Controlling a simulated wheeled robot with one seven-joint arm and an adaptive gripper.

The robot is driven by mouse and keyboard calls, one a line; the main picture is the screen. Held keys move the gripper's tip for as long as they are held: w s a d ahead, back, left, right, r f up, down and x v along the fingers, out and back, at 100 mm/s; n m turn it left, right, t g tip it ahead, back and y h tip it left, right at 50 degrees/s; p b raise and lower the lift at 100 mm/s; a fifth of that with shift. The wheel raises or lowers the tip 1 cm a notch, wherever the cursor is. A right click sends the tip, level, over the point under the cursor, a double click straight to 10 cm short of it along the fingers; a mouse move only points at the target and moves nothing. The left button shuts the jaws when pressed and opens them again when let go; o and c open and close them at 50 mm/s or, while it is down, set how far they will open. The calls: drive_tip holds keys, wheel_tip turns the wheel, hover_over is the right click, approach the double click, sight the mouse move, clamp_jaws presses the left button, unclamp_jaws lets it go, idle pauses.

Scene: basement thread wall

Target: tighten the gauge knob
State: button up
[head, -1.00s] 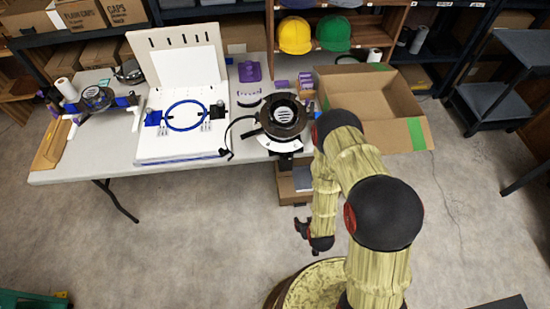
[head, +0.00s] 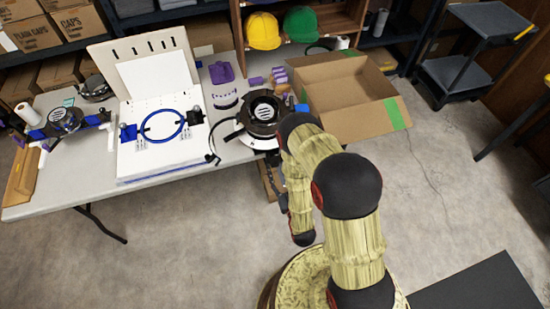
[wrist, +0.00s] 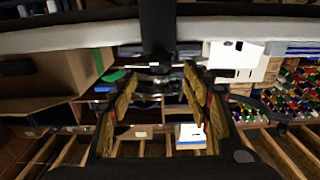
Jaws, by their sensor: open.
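A round black device with a slotted centre (head: 263,112) stands on a white base at the table's right end, near the front edge. In the wrist view a dark post (wrist: 158,28) crosses the table edge, with a small metallic fitting (wrist: 160,69) at its end. This may be the gauge knob, but I cannot tell for certain. My gripper (wrist: 158,88) is open, its two fingers on either side of the fitting's line, with no contact visible. In the head view my gripper (head: 277,183) is small and dark, below the table's front edge.
An open cardboard box (head: 350,95) lies right of the device. A white board with a blue ring (head: 163,125) and a purple part (head: 221,72) stand left of it on the table (head: 75,180). A black cart (head: 465,70) stands at right.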

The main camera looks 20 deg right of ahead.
sight(274, 155)
drive_tip(key=w+b, duration=0.1)
drive_tip(key=w, duration=0.4)
drive_tip(key=shift+w, duration=0.35)
drive_tip(key=shift+c, duration=1.2)
drive_tip(key=c, duration=0.9)
